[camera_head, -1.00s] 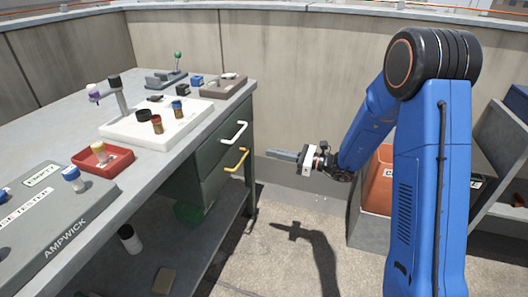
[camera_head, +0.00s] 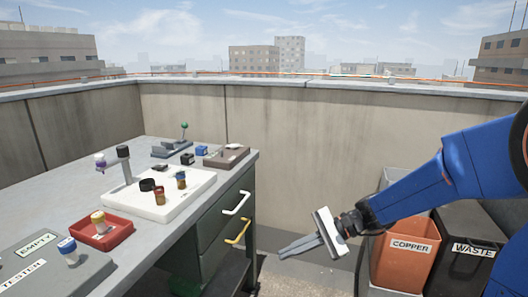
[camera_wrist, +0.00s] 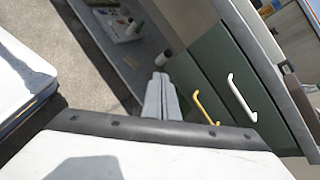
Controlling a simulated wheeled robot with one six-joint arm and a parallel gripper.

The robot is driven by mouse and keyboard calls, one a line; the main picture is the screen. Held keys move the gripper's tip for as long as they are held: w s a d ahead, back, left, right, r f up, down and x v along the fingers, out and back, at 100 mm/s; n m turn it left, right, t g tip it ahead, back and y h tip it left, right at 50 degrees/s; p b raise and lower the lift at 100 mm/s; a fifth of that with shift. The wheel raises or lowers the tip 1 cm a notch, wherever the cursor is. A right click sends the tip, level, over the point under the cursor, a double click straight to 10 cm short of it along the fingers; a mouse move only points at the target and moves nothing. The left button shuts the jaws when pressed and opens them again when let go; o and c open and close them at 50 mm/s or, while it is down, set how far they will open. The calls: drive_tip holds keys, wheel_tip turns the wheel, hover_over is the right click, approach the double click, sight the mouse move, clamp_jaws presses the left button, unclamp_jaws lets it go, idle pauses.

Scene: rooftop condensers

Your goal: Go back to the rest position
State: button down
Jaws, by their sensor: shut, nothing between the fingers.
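My gripper (camera_head: 283,249) is shut and empty, held in the open to the right of the workbench (camera_head: 130,150). Its fingers point left toward the bench's drawer side and look apart from it. The wrist view shows the closed fingers (camera_wrist: 161,78) in front of the dark green drawers, with a white handle (camera_wrist: 241,98) and a yellow handle (camera_wrist: 206,106). My blue arm reaches in from the right edge of the head view.
On the bench are a white tray (camera_head: 140,205), a red tray (camera_head: 100,232), a grey tester (camera_head: 50,270) and a brown block (camera_head: 226,156). Bins marked COPPER (camera_head: 405,258) and WASTE (camera_head: 468,255) stand below my arm. A concrete wall (camera_head: 300,150) closes the back.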

drive_tip(key=s+d+r+n+t+h, duration=0.2)
drive_tip(key=s+d+n+t+h, duration=0.3)
drive_tip(key=s+d+n+h, duration=0.6)
drive_tip(key=shift+s+d+r+h, duration=0.2)
drive_tip(key=shift+s+d+h, duration=0.5)
drive_tip(key=shift+s+d, duration=4.1)
drive_tip(key=shift+w+d, duration=0.65)
drive_tip(key=shift+w, duration=0.05)
